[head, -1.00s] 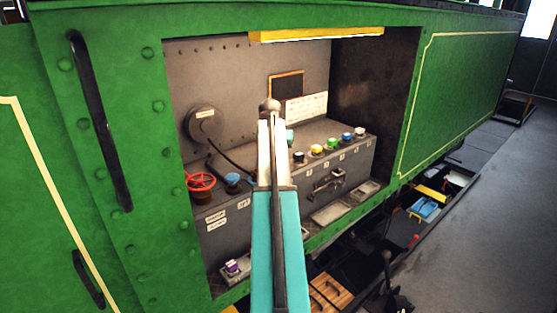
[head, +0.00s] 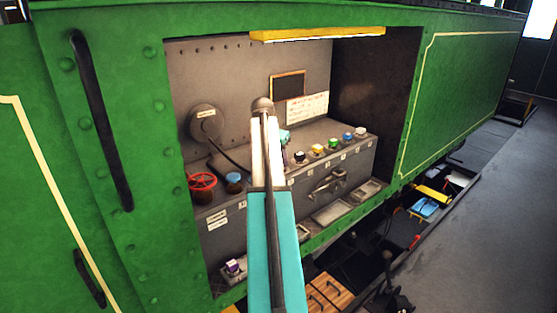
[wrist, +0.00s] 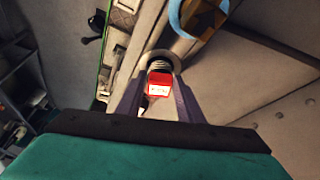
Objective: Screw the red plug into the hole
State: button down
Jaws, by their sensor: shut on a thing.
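In the wrist view the red plug (wrist: 159,83) sits between the two fingers of my gripper (wrist: 158,98), which is shut on it. The plug has a red block-shaped head with a pale label. Beyond the head is a grey threaded part (wrist: 160,65), with a round grey rim around its far end. I cannot tell how deep the thread sits in the hole, which is hidden. In the head view my arm covers the plug and the hole, and my gripper is mostly hidden behind it.
Beside the plug is a blue ring (wrist: 204,14). In the head view a grey box (head: 262,212) in the green tram's recess carries a yellow plug (head: 317,149), a green plug (head: 334,145) and others. A red handwheel (head: 202,181) and blue cap (head: 233,178) stand left of my arm.

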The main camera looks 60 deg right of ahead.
jog(key=shift+c, duration=2.4)
grip_release()
jog(key=shift+r, duration=1.4)
jog(key=shift+r, duration=2.4)
